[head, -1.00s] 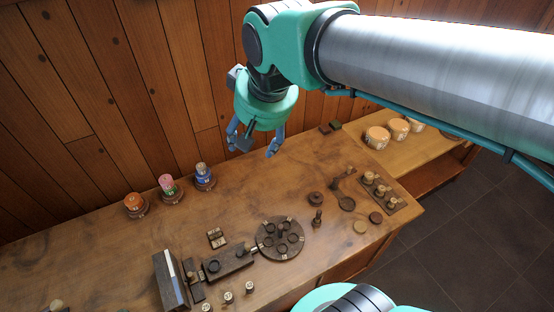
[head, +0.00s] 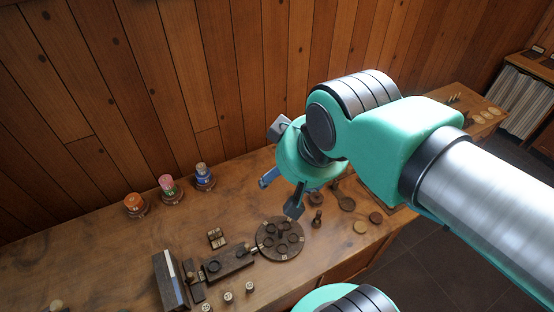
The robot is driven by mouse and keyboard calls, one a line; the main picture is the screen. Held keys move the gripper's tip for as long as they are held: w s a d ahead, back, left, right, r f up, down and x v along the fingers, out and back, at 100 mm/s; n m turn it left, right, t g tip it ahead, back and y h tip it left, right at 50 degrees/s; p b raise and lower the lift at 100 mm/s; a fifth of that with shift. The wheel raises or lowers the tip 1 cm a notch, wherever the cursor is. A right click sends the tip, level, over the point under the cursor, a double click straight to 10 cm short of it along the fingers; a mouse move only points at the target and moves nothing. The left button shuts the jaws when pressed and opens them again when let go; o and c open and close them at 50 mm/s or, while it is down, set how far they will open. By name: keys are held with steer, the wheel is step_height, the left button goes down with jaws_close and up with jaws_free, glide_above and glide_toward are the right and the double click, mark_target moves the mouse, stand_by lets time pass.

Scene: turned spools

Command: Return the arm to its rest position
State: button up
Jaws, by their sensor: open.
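My gripper (head: 281,193) is in the head view, hanging from my green and silver arm above the right half of the wooden workbench (head: 110,245). Its two fingers are spread apart and I see nothing between them. In the picture, the fingertips lie just above the round dark disc (head: 280,239). My arm reaches in from the right edge and hides part of the bench's right end.
Three spools, orange (head: 133,202), pink (head: 167,184) and blue (head: 203,172), stand on round bases along the back edge. A dark block fixture (head: 228,264) and several small pegs are at the front. The wood-plank wall (head: 130,90) rises behind.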

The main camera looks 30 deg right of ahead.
step_height(320, 180, down, 14)
steer(key=b, duration=1.3)
steer(key=shift+r+b, duration=0.15)
steer(key=shift+b, duration=0.15)
